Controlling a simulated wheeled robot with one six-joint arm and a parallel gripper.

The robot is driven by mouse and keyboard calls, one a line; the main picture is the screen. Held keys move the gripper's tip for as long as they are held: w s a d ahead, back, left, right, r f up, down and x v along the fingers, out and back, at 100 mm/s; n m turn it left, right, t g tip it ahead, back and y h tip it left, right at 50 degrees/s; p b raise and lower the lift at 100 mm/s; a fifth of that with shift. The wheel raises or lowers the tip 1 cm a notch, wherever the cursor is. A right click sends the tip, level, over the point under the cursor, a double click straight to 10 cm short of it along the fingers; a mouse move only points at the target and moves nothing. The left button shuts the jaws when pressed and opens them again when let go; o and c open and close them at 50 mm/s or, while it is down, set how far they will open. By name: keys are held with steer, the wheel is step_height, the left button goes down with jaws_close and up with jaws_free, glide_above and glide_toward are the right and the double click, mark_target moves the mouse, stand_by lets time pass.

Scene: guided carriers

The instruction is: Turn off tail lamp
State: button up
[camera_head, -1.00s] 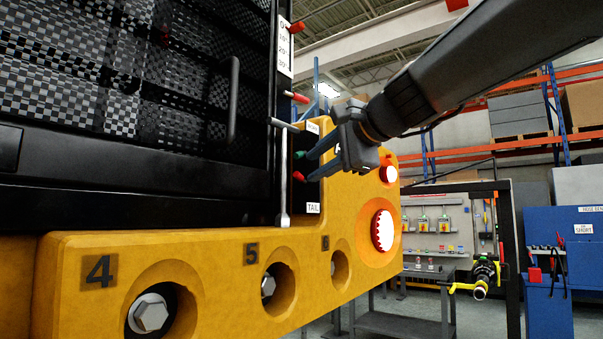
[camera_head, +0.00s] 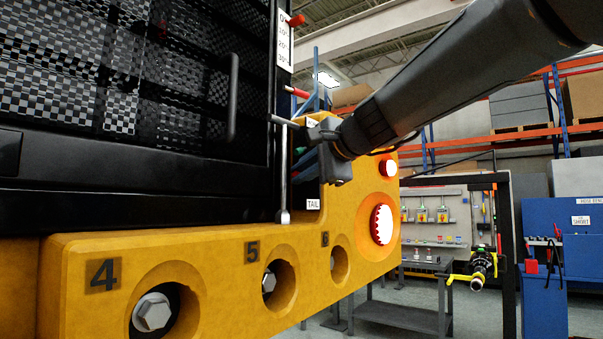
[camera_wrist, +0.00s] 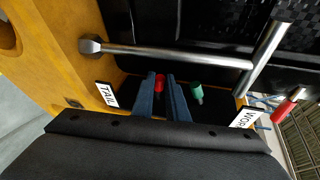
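A panel carries a TAIL label (camera_head: 313,204), which also shows in the wrist view (camera_wrist: 107,94). A small red switch knob (camera_wrist: 160,82) is beside that label, and a green knob (camera_wrist: 196,92) is nearer the WORK label (camera_wrist: 246,117). My gripper (camera_wrist: 162,77) is at the panel with its two blue fingers apart, one on each side of the red knob. A small gap seems to show; firm contact is not visible. In the head view my gripper (camera_head: 312,163) hides the red knob. A large round red lamp (camera_head: 382,225) and a smaller one (camera_head: 388,168) glow on the yellow body.
A grey metal rod (camera_wrist: 170,56) runs close in front of the panel, with a T-shaped end (camera_wrist: 265,58). A red-tipped lever (camera_wrist: 288,106) is near the WORK label. The yellow body (camera_head: 200,245) has recessed bolts. A workbench (camera_head: 420,265) stands behind.

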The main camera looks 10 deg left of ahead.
steer(key=shift+f+b, duration=0.2)
steer(key=shift+b, duration=0.35)
jaws_close()
steer(key=f+n+t+b, duration=0.1)
steer(key=n+b, duration=0.1)
steer(key=b, duration=0.5)
steer(key=shift+f+b, duration=0.15)
steer(key=shift+b, duration=0.15)
steer(key=n+b, duration=0.1)
steer(key=b, duration=0.2)
steer(key=n+t+b, duration=0.1)
steer(key=b, duration=0.2)
steer(key=shift+w+f+y, duration=0.1)
steer(key=shift+f+y, duration=0.2)
steer(key=shift+f, duration=0.05)
steer(key=shift+f+n+b, duration=0.1)
steer(key=shift+n+b, duration=0.2)
steer(key=shift+b, duration=0.75)
steer(key=shift+n+t+b, duration=0.4)
steer(key=shift+b, duration=0.4)
steer(key=o, duration=0.8)
jaws_free()
steer(key=shift+d, duration=0.1)
